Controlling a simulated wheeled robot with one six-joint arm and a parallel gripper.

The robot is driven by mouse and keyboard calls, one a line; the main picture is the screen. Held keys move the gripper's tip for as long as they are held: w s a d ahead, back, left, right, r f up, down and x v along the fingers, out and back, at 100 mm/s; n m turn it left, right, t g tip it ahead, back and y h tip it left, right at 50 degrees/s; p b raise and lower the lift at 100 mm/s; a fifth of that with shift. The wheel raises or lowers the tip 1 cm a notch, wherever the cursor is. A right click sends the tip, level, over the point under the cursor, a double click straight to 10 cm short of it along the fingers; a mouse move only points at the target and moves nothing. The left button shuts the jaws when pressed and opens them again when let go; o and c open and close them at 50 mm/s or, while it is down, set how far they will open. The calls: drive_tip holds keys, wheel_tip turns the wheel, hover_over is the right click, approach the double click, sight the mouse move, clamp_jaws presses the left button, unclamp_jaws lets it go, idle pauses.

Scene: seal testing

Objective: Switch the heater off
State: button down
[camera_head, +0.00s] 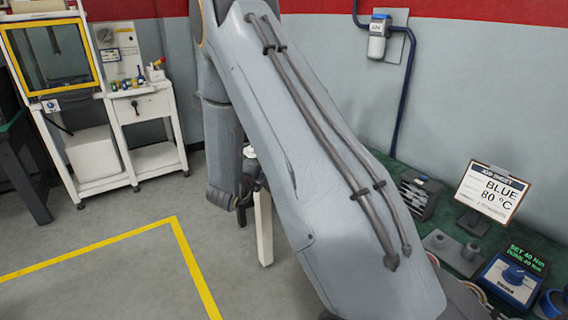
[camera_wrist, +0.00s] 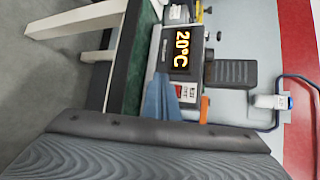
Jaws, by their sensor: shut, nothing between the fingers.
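The heater (camera_wrist: 162,58) shows sideways in the wrist view, with an orange "20°C" on its dark display (camera_wrist: 182,50). Next to the display is a small red switch (camera_wrist: 179,88) beside a white label (camera_wrist: 190,92); I cannot tell the switch's position. My gripper (camera_wrist: 160,100) shows as two blue-grey fingertips close together, shut and empty. In the picture they lie just left of the switch; whether they touch the heater is unclear. In the head view my arm covers the middle, and I cannot make out the heater or my gripper there.
The green bench (camera_wrist: 138,60) bears the heater. In the head view, a job sheet (camera_head: 491,193) reads "BLUE 80 °C" beside a blue torque unit (camera_head: 510,279). A wall dispenser (camera_head: 378,38) hangs above. A white-framed machine (camera_head: 53,53) stands left, with free floor in front.

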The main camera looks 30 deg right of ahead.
drive_tip(key=shift+w+d+r, duration=0.1)
drive_tip(key=shift+d+r, duration=0.05)
drive_tip(key=shift+d, duration=1.05)
drive_tip(key=shift+d+r, duration=0.1)
drive_tip(key=shift+d, duration=1.05)
drive_tip(key=shift+d, duration=0.2)
drive_tip(key=shift+d, duration=0.2)
drive_tip(key=shift+d+r+b, duration=0.1)
drive_tip(key=shift+d+b, duration=0.2)
drive_tip(key=shift+b, duration=0.05)
idle(0.6)
drive_tip(key=shift+a, duration=0.15)
idle(0.3)
drive_tip(key=shift+a, duration=0.6)
drive_tip(key=shift+a+f+b, duration=0.2)
drive_tip(key=shift+a, duration=1.05)
drive_tip(key=shift+a+f+b, duration=0.2)
drive_tip(key=shift+a, duration=1.05)
